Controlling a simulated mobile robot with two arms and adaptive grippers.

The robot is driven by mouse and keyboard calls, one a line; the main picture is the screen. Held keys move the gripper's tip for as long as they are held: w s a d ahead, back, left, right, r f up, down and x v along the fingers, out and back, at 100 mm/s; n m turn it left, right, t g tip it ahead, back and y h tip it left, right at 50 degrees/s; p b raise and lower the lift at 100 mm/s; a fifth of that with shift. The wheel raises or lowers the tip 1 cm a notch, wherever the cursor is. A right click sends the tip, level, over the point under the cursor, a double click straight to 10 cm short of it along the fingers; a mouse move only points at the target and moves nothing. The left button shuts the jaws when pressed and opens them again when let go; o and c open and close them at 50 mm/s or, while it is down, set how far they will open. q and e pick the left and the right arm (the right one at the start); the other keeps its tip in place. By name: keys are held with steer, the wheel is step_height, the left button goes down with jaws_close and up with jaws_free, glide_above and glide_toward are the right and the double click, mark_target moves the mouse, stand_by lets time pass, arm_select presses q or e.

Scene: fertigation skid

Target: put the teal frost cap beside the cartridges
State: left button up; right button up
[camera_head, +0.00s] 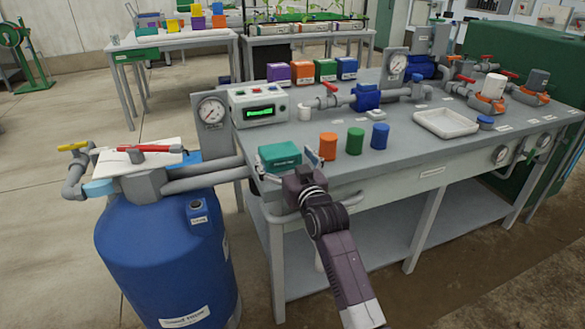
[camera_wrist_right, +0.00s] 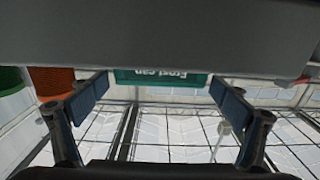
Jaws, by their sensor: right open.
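The teal frost cap (camera_head: 280,156) is a labelled box on the near left corner of the grey bench. Three upright cartridges, orange (camera_head: 327,146), green (camera_head: 355,141) and blue (camera_head: 380,136), stand in a row to its right. My right gripper (camera_head: 293,168) is open at the front of the cap, between it and the near bench edge. In the right wrist view the cap (camera_wrist_right: 160,77) shows upside down between the two spread fingers, partly hidden by a grey band; I cannot tell whether they touch it. My left gripper is not in view.
A controller box (camera_head: 258,106) and a pressure gauge (camera_head: 211,111) stand behind the cap. A blue tank (camera_head: 165,260) with pipes is left of the bench. A white tray (camera_head: 446,122) lies further right. Bench top between the blue cartridge and tray is clear.

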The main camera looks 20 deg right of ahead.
steer(key=s, duration=0.9)
steer(key=s+a+f+g, duration=0.1)
steer(key=s+f+g, duration=0.3)
steer(key=f, duration=0.6)
steer(key=s+a+f+n+g, duration=0.1)
steer(key=s+f, duration=0.5)
steer(key=f, duration=0.4)
steer(key=s+a+f+g, duration=0.1)
steer(key=s+f+g, duration=0.25)
steer(key=f, duration=0.75)
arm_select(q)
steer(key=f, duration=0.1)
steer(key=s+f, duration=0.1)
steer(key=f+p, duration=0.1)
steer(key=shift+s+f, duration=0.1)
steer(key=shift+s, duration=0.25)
arm_select(e)
steer(key=s+f+g, duration=0.3)
steer(key=s+f, duration=0.7)
steer(key=s, duration=0.3)
steer(key=s+d+f+g, duration=0.1)
steer(key=s+f+g, duration=0.3)
steer(key=s+f, duration=0.7)
steer(key=s, duration=0.3)
steer(key=shift+d+n, duration=0.3)
steer(key=shift+n, duration=0.1)
